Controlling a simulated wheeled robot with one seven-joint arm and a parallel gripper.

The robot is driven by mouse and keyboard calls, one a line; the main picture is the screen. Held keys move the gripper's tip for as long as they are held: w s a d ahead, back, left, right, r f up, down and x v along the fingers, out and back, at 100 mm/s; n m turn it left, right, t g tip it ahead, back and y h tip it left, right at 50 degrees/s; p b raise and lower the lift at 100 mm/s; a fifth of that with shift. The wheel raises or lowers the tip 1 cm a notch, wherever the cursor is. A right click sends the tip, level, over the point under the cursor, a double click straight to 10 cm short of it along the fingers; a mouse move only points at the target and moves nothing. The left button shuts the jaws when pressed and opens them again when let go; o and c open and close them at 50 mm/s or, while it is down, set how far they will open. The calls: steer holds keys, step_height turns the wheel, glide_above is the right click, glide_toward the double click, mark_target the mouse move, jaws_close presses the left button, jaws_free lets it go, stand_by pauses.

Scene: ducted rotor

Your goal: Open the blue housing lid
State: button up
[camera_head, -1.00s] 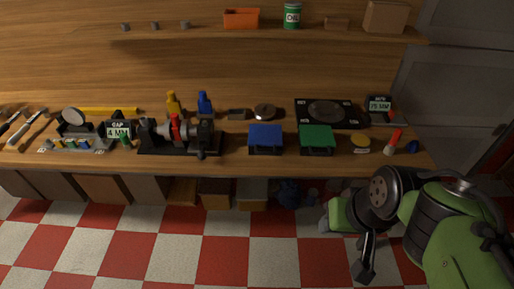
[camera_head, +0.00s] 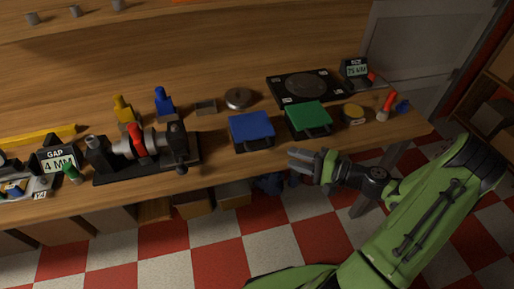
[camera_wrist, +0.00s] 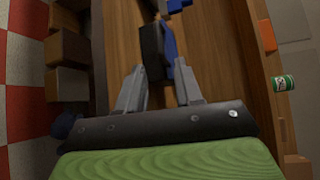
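The blue housing (camera_head: 251,128) sits near the front edge of the bench, with its blue lid lying flat on top. A dark handle-like part shows on its front side. My gripper (camera_head: 296,160) is at the bench's front edge, below and right of the blue housing and apart from it. In the wrist view my gripper (camera_wrist: 160,80) has its two fingers spread with nothing between them. Beyond the fingertips, a dark part (camera_wrist: 152,52) and a blue surface (camera_wrist: 171,46) show, seemingly of the blue housing.
A green housing (camera_head: 308,117) stands just right of the blue one, close to my gripper. A black clamp-like fixture (camera_head: 140,152) stands to the left. A grey disc (camera_head: 239,98) and a black plate (camera_head: 280,88) lie behind. Boxes (camera_head: 194,204) sit under the bench.

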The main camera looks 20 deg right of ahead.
mark_target(260, 148)
steer(key=b+x, duration=0.1)
steer(key=x, duration=1.1)
steer(key=shift+b, duration=0.3)
jaws_close()
